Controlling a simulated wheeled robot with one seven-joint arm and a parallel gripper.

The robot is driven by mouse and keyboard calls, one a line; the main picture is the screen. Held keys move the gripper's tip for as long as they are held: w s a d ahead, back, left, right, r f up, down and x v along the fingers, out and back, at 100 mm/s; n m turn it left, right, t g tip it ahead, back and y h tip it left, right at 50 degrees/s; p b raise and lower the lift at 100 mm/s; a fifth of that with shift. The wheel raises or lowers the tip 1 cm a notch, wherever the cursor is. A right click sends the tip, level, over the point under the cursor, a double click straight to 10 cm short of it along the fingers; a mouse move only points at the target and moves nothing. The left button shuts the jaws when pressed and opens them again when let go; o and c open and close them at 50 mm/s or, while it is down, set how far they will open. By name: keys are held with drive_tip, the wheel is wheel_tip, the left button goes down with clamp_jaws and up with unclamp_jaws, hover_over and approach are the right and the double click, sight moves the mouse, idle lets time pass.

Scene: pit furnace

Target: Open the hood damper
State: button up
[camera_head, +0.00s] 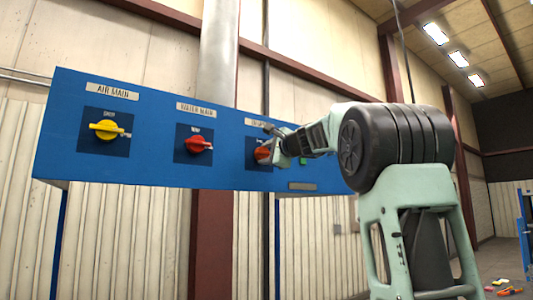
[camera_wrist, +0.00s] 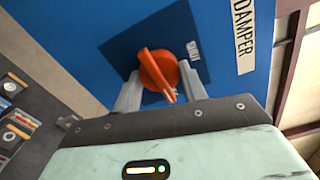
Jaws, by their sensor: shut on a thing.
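The damper knob (camera_head: 262,154) is an orange rotary handle on a dark square plate on the blue panel (camera_head: 150,160). In the wrist view the knob (camera_wrist: 158,70) sits beside a label ending in "DAMPER" (camera_wrist: 245,35), with a small "SHUT" mark beside it. My gripper (camera_head: 275,145) reaches the knob from the right in the head view. In the wrist view my gripper (camera_wrist: 160,88) has one finger on each side of the knob and is shut on it. The knob's pointer is tilted from upright there. My arm hides part of the label and plate in the head view.
A yellow knob (camera_head: 106,130) under "AIR MAIN" and a red knob (camera_head: 198,144) under "WATER MAIN" are to the left on the panel. A green item (camera_head: 303,161) shows right of my gripper. Small coloured objects (camera_head: 508,290) lie on the floor at lower right.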

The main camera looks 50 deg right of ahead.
drive_tip(key=shift+f+m, duration=0.1)
drive_tip(key=shift+m, duration=0.3)
drive_tip(key=o, duration=1)
